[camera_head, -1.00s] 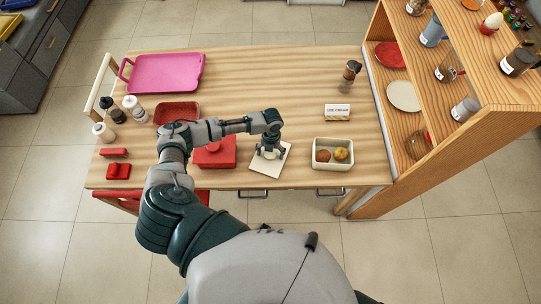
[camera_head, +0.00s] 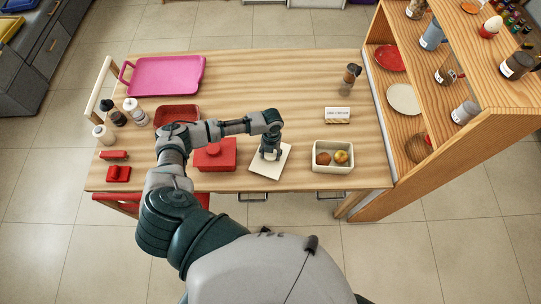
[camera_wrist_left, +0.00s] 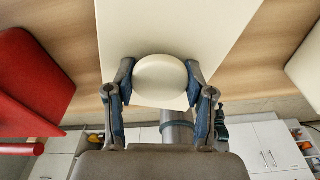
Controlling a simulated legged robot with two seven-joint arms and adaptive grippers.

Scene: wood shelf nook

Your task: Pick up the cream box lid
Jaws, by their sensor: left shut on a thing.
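The cream box lid (camera_head: 261,171) is a flat square plate at the table's front edge, between a red lidded box and an open cream box. In the wrist view the lid (camera_wrist_left: 180,27) shows its round pale knob (camera_wrist_left: 160,82). My left gripper (camera_head: 269,154) is over the lid, pointing down. Its two fingers are shut on the knob from both sides, as the wrist view shows (camera_wrist_left: 160,70). The lid appears to lie flat on the table; I cannot tell any gap under it. The open cream box (camera_head: 333,167) holds two round items. My right gripper is out of view.
The red lidded box (camera_head: 215,160) stands close on the left of the lid. A label card (camera_head: 337,115), a grinder (camera_head: 349,76), a pink tray (camera_head: 165,76) and several jars are farther off. A wooden shelf (camera_head: 440,150) borders the right side. The table's middle is clear.

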